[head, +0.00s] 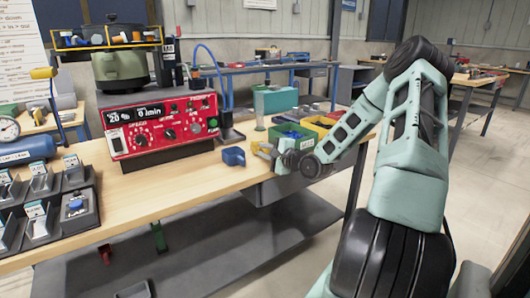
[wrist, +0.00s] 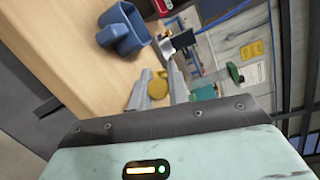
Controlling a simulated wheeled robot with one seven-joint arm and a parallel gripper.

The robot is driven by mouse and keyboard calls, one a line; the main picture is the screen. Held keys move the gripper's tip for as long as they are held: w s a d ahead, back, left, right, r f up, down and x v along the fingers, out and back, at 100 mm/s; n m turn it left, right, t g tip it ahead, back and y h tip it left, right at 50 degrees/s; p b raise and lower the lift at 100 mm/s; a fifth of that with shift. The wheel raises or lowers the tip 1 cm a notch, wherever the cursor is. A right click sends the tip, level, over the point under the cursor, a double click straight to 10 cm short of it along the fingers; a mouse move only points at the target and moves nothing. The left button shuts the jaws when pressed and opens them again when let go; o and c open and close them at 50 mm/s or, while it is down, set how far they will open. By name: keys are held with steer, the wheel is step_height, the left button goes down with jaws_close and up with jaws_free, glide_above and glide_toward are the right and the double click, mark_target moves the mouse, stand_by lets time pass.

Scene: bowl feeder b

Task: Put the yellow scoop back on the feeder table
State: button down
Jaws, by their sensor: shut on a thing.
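My gripper (head: 266,152) is over the right end of the wooden feeder table (head: 180,190). In the wrist view my gripper (wrist: 160,90) is shut on the yellow scoop (wrist: 157,84), of which a rounded yellow part shows between the fingers. The scoop shows only as a small yellow patch (head: 256,147) in the head view. Its rest is hidden by my gripper. I cannot tell whether the scoop touches the tabletop.
Colored bins (head: 290,133) are close on the right. The front middle of the tabletop is bare.

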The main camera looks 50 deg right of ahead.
steer(key=shift+f, duration=0.1)
steer(key=c, duration=1.3)
jaws_free()
